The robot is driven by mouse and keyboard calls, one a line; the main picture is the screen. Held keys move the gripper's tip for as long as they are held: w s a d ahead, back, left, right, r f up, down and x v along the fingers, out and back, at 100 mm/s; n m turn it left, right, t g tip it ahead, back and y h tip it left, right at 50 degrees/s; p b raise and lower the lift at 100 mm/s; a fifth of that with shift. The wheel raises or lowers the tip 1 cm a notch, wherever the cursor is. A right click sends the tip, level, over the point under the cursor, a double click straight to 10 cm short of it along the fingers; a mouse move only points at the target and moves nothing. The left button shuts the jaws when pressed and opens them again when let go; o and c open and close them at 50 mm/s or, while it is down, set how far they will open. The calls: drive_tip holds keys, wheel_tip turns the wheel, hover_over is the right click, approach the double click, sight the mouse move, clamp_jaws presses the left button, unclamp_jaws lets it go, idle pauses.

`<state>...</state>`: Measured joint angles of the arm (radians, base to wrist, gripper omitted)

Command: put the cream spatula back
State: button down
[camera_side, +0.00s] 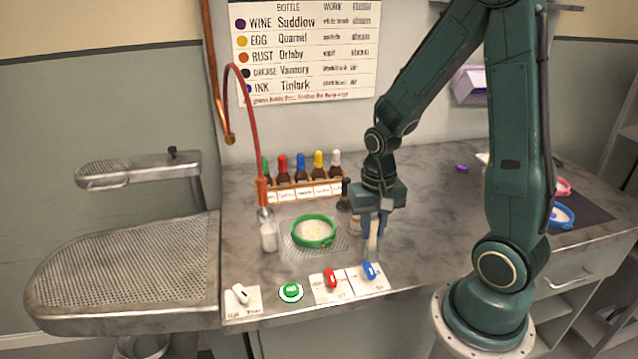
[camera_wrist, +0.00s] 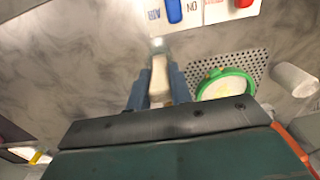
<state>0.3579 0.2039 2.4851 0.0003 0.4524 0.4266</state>
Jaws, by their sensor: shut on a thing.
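My gripper (camera_side: 374,232) points down over the grey worktop, to the right of the green-rimmed dish. Its blue fingers are closed on the cream spatula (camera_side: 373,240), which hangs roughly upright between them. In the wrist view the cream spatula (camera_wrist: 158,78) shows between the fingertips of my gripper (camera_wrist: 157,82), with a greyish end pointing away from the jaws. I cannot tell whether that end touches the worktop. The rest of the spatula is hidden by the jaws.
A green-rimmed dish (camera_side: 314,231) sits on a perforated plate, beside a white bottle (camera_side: 269,234). A rack (camera_side: 303,191) of dropper bottles stands behind. Red and blue switches (camera_side: 331,279) and a green button (camera_side: 291,291) line the front edge. A pressing board (camera_side: 130,270) lies left.

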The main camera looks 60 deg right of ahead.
drive_tip(key=shift+f, duration=0.35)
idle(0.6)
drive_tip(key=c, duration=0.9)
unclamp_jaws()
drive_tip(key=shift+o, duration=0.2)
drive_tip(key=shift+r, duration=0.15)
drive_tip(key=shift+r, duration=3.6)
